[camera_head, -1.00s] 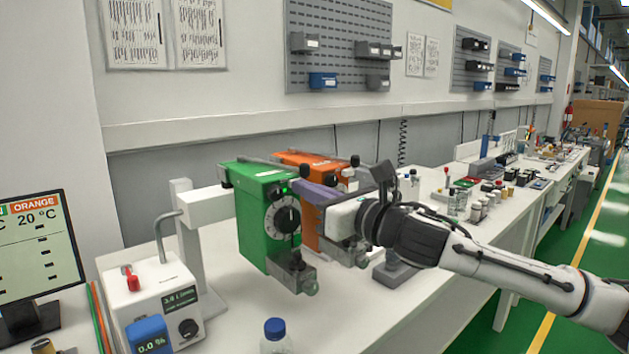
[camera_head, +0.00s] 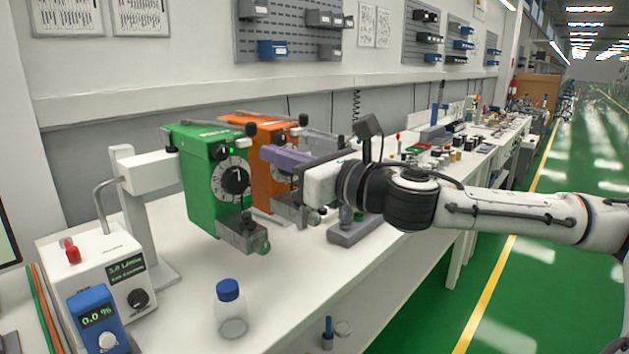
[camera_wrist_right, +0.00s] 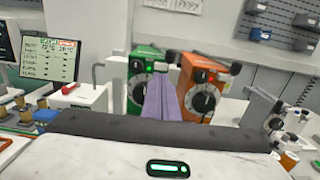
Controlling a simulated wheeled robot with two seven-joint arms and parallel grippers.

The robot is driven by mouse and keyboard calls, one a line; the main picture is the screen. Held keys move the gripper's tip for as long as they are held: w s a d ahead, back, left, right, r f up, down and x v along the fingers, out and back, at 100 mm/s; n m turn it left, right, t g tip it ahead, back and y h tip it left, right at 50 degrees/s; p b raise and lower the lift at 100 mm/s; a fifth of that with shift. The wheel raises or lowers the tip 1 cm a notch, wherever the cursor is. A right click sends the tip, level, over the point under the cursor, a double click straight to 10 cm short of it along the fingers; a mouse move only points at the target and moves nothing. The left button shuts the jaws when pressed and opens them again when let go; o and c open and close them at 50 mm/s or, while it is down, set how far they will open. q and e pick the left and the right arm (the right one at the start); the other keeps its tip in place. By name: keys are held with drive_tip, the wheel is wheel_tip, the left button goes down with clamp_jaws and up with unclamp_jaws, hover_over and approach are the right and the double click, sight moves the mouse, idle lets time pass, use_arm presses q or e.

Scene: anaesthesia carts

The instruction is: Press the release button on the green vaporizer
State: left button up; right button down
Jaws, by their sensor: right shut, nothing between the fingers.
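The green vaporizer (camera_head: 200,190) hangs on the stand's rail at the left, with a black dial (camera_head: 236,179) and a small lit green light beside a black knob (camera_head: 220,152) on its front. In the right wrist view the green vaporizer (camera_wrist_right: 134,102) is partly hidden behind my fingers. My right gripper (camera_head: 268,153) has purple fingers, shut and empty. In the head view it overlaps the orange vaporizer, to the right of and slightly above the green dial. The fingers also show in the right wrist view (camera_wrist_right: 161,86). I cannot make out the release button clearly. My left gripper is not in view.
The orange vaporizer (camera_head: 261,190) hangs right beside the green one. A white box (camera_head: 100,270) with a blue 0.0 % meter (camera_head: 98,318) stands at the left. A blue-capped bottle (camera_head: 230,312) stands in front. The white bench (camera_head: 290,290) around it is mostly clear.

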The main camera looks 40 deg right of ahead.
drive_tip(key=s+d+b, duration=0.1)
drive_tip(key=s+b, duration=0.5)
drive_tip(key=s, duration=0.1)
drive_tip(key=shift+s, duration=0.2)
idle(0.9)
drive_tip(key=shift+f, duration=0.1)
